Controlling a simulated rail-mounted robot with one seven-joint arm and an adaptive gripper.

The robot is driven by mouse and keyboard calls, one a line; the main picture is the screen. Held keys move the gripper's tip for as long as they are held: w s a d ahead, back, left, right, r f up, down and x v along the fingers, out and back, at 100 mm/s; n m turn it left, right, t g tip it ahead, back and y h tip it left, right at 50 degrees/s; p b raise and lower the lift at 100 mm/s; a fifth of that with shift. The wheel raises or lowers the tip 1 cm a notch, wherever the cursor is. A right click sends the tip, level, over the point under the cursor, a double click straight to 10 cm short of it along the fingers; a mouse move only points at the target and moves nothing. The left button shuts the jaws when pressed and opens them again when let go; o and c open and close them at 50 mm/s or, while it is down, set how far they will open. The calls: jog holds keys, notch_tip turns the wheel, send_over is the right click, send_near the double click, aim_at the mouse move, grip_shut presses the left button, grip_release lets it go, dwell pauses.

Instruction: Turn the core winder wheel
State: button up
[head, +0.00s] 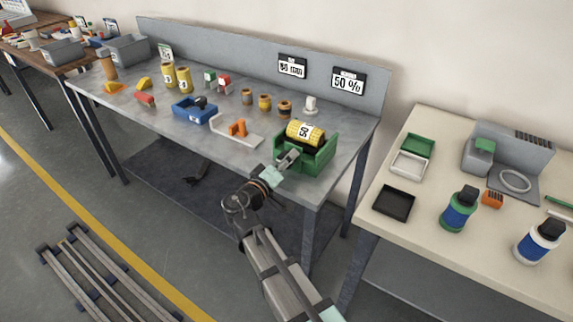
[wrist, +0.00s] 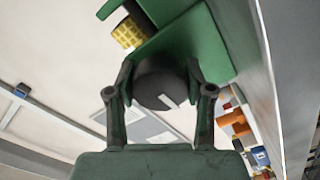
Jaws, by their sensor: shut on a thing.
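The core winder (head: 318,157) is a green stand at the right end of the grey metal table, holding a yellow roll (head: 305,133) marked 50. In the wrist view, its dark round wheel (wrist: 160,82) with a white mark sits on the green side wall (wrist: 195,45). My gripper (wrist: 160,92) is shut on the wheel, one dark finger on each side of it. In the head view, my gripper (head: 287,160) reaches the front left of the winder, and the wheel is hidden there. Part of the yellow roll (wrist: 127,33) shows behind the green wall.
Left of the winder are an orange part on a white plate (head: 222,133), a blue device (head: 194,110), small brown rolls (head: 264,102) and yellow rolls (head: 184,77). A cream table (head: 425,245) with bottles and trays stands at right. A low rack (head: 95,275) lies on the floor.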

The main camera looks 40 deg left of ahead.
jog(key=n, duration=0.4)
jog(key=shift+n, duration=0.4)
dwell(0.4)
jog(key=o, duration=1.2)
jog(key=s, duration=1.2)
jog(key=shift+d, duration=0.35)
jog(key=shift+n, duration=0.3)
